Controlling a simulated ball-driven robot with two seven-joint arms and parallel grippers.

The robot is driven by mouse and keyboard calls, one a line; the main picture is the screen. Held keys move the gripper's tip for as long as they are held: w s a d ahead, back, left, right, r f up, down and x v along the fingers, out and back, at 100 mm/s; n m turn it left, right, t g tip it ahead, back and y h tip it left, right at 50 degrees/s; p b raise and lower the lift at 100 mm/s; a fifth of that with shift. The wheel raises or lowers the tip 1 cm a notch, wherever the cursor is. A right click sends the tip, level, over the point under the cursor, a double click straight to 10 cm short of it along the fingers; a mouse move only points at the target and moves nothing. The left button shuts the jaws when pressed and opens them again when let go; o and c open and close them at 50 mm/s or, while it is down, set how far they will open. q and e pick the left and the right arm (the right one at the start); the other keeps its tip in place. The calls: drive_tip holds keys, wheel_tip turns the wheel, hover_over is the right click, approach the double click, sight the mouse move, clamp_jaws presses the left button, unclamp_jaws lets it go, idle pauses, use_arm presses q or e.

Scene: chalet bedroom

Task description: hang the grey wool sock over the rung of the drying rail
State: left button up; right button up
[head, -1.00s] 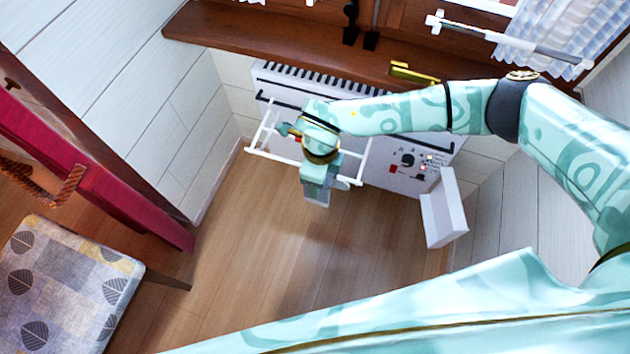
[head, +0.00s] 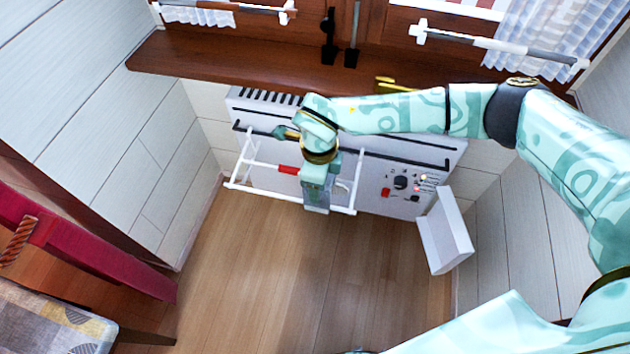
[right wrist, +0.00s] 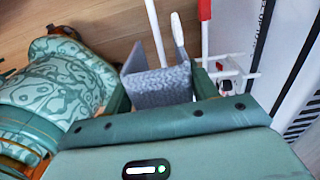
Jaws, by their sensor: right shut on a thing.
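The grey wool sock (right wrist: 156,86) is knitted and pinched between the fingers of my right gripper (right wrist: 160,92) in the right wrist view. Its two flaps spread on either side of a white rod, which runs down to the sock; I cannot tell whether they touch. In the head view my right gripper (head: 317,195) is shut, pointing down at the white drying rail (head: 268,192), close to its front bar. The sock is mostly hidden there by the gripper. A red band (head: 289,170) marks one rung. My left gripper is not in view.
The rail stands out from a white heater (head: 385,165) with dark slots and knobs. A white open box (head: 446,232) is at its right. A wooden sill (head: 240,62) is above. Wooden floor (head: 250,270) is clear in front. A patterned seat (head: 45,325) is lower left.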

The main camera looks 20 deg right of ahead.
wheel_tip(320, 180, down, 4)
drive_tip(key=shift+f+b, duration=0.1)
drive_tip(key=shift+b, duration=0.55)
drive_tip(key=shift+f, duration=0.45)
wheel_tip(320, 180, down, 2)
drive_tip(key=shift+f+b, duration=0.2)
drive_tip(key=shift+b, duration=0.4)
drive_tip(key=shift+f+b, duration=0.3)
drive_tip(key=shift+f, duration=0.5)
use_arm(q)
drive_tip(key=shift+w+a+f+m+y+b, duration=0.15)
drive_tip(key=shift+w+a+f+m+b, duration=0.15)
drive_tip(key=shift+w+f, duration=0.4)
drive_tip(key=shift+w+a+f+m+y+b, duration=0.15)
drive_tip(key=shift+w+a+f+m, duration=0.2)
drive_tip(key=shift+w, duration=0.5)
use_arm(e)
drive_tip(key=shift+f, duration=1.25)
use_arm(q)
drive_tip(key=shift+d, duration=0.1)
use_arm(e)
drive_tip(key=o, duration=1.1)
drive_tip(key=shift+c, duration=0.2)
